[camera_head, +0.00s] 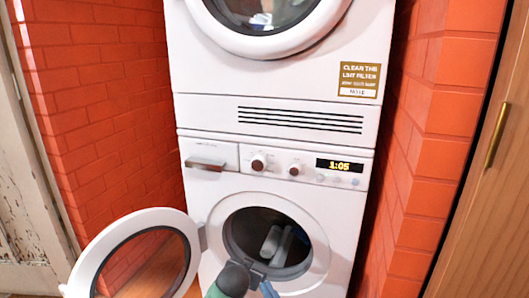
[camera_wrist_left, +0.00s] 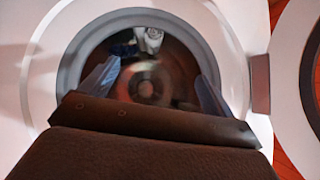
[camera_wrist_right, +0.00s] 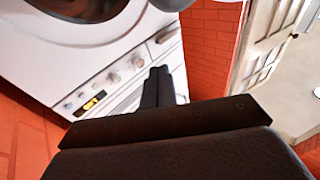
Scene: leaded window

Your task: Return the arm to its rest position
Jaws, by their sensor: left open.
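My left gripper (camera_wrist_left: 155,85) is open in the left wrist view. Its two blue-grey fingers are spread wide in front of the round opening of the lower machine, with nothing between them. My right gripper (camera_wrist_right: 158,85) is shut in the right wrist view, its dark fingers side by side and nothing visible in them. Behind it is the machine's control panel. At the bottom middle of the head view, green-and-black and blue parts of mine overlap the lower edge of the lower machine (camera_head: 336,225); the arms are mostly out of frame.
The lower machine's round door (camera_head: 98,250) stands open to the left. Grey shapes inside the drum are unclear. A second machine (camera_head: 190,60) sits on top. Red brick walls (camera_head: 100,90) flank both sides, with a wooden cabinet door (camera_head: 500,190) at the far right.

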